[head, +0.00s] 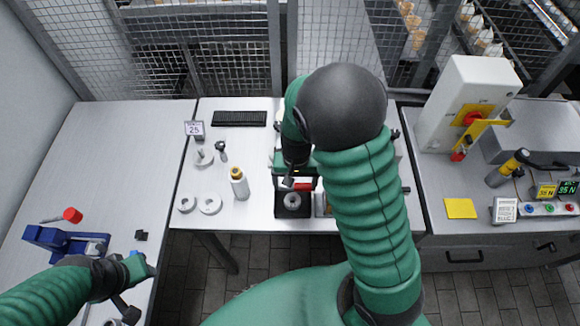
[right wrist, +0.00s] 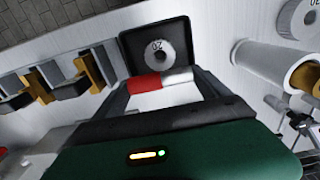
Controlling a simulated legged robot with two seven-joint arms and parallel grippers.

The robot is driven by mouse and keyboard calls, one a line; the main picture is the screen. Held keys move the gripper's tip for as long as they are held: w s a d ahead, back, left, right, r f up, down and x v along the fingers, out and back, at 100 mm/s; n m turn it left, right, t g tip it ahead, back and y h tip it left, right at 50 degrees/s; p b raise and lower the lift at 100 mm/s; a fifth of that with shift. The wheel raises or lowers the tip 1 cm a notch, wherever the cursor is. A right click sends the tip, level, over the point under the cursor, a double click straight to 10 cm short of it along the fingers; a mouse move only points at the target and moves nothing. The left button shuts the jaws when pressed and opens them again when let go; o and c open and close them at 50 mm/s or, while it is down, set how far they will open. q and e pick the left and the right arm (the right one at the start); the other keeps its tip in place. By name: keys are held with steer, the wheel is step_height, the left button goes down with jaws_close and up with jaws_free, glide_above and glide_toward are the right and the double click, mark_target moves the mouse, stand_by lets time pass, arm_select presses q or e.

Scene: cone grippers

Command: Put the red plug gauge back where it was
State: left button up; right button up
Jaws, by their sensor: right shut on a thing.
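The red plug gauge (right wrist: 160,82), a short cylinder with a red part and a silver part, lies crosswise between the fingertips of my right gripper (right wrist: 165,88). In the head view its red part (head: 303,186) shows just below my right gripper (head: 298,182). The right gripper is shut on it, beside a grey ring marked 20 (right wrist: 158,55) on a black square holder (right wrist: 130,42). My left gripper (head: 135,290) is low over the left table; its finger opening is unclear. My right arm hides part of the middle table.
A rack with tan supports (right wrist: 60,78) stands beside the black holder. A blue vise (head: 65,242) and a red-headed object (head: 72,215) are on the left table.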

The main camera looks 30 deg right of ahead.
steer(key=w, duration=0.2)
steer(key=w+d, duration=0.1)
steer(key=w, duration=0.3)
steer(key=shift+w+d+f+p, duration=0.2)
steer(key=shift+w+f+p, duration=0.05)
steer(key=shift+f+p, duration=0.1)
step_height(320, 180, down, 3)
steer(key=shift+f, duration=0.15)
steer(key=shift+w+f, duration=0.1)
steer(key=o, duration=1.3)
steer(key=shift+d, duration=0.1)
steer(key=shift+o, duration=0.3)
